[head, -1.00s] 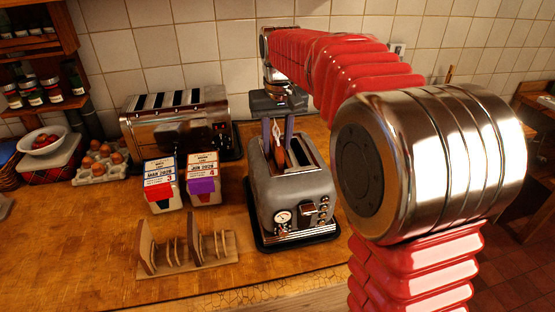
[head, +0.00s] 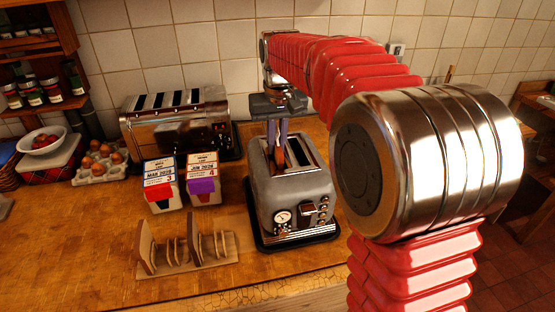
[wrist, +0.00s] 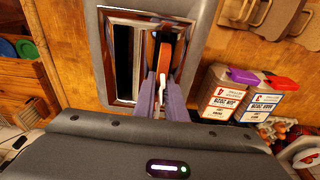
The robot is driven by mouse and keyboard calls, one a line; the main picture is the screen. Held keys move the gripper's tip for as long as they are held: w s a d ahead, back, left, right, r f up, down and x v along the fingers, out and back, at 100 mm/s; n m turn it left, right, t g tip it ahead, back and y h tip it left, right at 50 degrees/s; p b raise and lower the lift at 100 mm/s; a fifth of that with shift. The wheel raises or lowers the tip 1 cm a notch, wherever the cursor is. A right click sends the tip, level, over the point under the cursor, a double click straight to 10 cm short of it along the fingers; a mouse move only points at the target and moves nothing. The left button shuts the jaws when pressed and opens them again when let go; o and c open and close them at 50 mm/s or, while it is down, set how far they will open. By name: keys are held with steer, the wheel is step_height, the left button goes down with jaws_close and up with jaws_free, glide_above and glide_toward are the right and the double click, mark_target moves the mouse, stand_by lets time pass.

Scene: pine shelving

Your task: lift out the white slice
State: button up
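A grey two-slot toaster (head: 285,195) stands on a dark tray on the worktop. One slice (head: 281,157) stands in its left slot in the head view, its orange-brown crust edge showing above the slot. In the wrist view this slice (wrist: 165,50) is in the right-hand slot, and the other slot (wrist: 122,60) looks dark and empty. My gripper (head: 278,150) points down over the toaster. Its purple fingers lie close on both sides of the slice and look shut on it. The wrist view shows the fingers (wrist: 162,85) too. The slice's lower part is hidden in the slot.
A chrome long toaster (head: 165,130) stands behind to the left. Two date-labelled packs (head: 160,185) (head: 203,180) stand left of the grey toaster. A wooden rack (head: 190,262) with upright pieces is at the front left. An egg tray (head: 100,165) is further left.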

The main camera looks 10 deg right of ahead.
jaws_close()
step_height(320, 180, up, 10)
stand_by(0.8)
stand_by(0.5)
steer(key=shift+r, duration=2.5)
